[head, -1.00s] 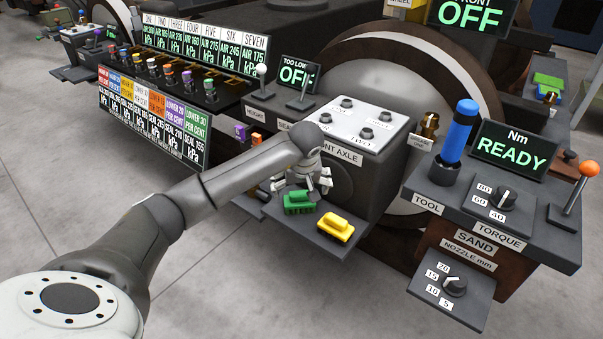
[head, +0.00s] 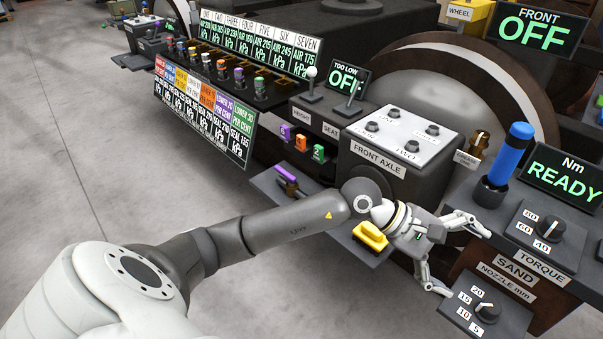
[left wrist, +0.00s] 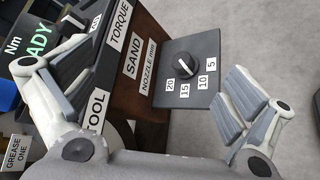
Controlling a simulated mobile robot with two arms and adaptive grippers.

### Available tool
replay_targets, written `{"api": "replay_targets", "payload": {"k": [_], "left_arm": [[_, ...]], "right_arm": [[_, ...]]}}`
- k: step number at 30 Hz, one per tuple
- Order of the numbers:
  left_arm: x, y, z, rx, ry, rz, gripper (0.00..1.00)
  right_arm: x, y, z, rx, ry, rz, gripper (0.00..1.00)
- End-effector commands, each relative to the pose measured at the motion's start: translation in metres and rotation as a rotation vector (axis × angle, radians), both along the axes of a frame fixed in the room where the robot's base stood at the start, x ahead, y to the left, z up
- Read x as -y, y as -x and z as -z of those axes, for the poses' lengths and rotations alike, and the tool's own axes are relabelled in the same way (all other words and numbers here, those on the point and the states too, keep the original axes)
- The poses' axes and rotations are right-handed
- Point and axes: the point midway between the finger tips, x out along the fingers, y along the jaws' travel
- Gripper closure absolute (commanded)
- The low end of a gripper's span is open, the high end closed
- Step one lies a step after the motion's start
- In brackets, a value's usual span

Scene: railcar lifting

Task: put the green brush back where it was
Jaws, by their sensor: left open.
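I do not see the green brush in either view now; the part of the low shelf (head: 363,255) left of the yellow brush is hidden behind my left arm. The yellow brush (head: 369,237) rests on that shelf under the FRONT AXLE box, just left of my left gripper. My left gripper (head: 463,262) is open and empty, fingers spread wide, pointing right toward the SAND panel. The left wrist view shows its two fingers (left wrist: 160,85) apart with nothing between them. My right gripper is not in view.
The nozzle dial plate (head: 485,308) juts out near the lower finger and also shows in the left wrist view (left wrist: 187,72). The torque console (head: 540,235) with a blue-handled tool (head: 510,155) stands at right. A purple-topped item (head: 287,177) lies further left. Open floor (head: 60,190) is at left.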

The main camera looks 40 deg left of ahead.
Motion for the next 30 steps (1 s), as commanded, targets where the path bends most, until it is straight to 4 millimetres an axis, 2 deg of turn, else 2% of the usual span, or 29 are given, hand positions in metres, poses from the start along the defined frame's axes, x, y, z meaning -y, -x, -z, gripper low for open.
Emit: {"api": "replay_targets", "payload": {"k": [1, 2, 3, 5, 6, 8, 9, 11, 14, 17, 18, 20, 21, 23, 24, 26, 27, 30], "left_arm": [[0.019, 0.01, -0.022, -0.072, 0.198, -0.04, 0.0], [0.026, 0.014, -0.036, -0.118, 0.315, -0.066, 0.0], [0.031, 0.017, -0.056, -0.186, 0.472, -0.106, 0.0], [0.03, 0.018, -0.084, -0.297, 0.704, -0.169, 0.0], [0.025, 0.017, -0.1, -0.379, 0.859, -0.215, 0.0], [0.009, 0.013, -0.119, -0.506, 1.085, -0.288, 0.0], [-0.006, 0.01, -0.127, -0.594, 1.234, -0.338, 0.0], [-0.031, 0.003, -0.132, -0.731, 1.456, -0.42, 0.0], [-0.08, -0.005, -0.118, -0.962, 1.817, -0.574, 0.0], [-0.128, -0.004, -0.078, -1.186, 2.168, -0.751, 0.0], [-0.145, 0.001, -0.057, -1.27, 2.305, -0.831, 0.0], [-0.165, 0.013, -0.021, -1.387, 2.505, -0.961, 0.0], [-0.177, 0.025, 0.005, 1.41, -2.552, 1.023, 0.0], [-0.188, 0.05, 0.045, 1.272, -2.328, 1.004, 0.0], [-0.192, 0.07, 0.071, 1.179, -2.183, 0.992, 0.0], [-0.194, 0.104, 0.105, 1.04, -1.982, 0.977, 0.0], [-0.192, 0.127, 0.124, 0.954, -1.862, 0.967, 0.0], [-0.183, 0.183, 0.158, 0.765, -1.612, 0.956, 0.0]], "right_arm": [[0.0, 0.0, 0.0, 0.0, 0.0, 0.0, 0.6], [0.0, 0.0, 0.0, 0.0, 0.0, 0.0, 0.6], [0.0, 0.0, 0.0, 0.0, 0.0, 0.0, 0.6], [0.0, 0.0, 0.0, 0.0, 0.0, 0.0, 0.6], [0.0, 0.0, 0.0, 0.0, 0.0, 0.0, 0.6], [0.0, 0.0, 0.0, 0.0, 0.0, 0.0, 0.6], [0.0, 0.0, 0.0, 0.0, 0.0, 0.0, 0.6], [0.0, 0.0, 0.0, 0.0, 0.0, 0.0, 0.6], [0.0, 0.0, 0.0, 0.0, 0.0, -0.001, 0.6], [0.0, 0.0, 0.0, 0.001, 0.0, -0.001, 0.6], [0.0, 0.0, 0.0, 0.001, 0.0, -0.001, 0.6], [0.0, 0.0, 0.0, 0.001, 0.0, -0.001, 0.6], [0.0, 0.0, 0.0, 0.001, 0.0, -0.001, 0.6], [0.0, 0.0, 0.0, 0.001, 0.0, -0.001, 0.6], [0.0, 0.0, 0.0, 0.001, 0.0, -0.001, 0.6], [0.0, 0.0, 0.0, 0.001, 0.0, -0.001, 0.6], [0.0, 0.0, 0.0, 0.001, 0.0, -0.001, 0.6], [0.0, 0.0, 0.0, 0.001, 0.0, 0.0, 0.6]]}}
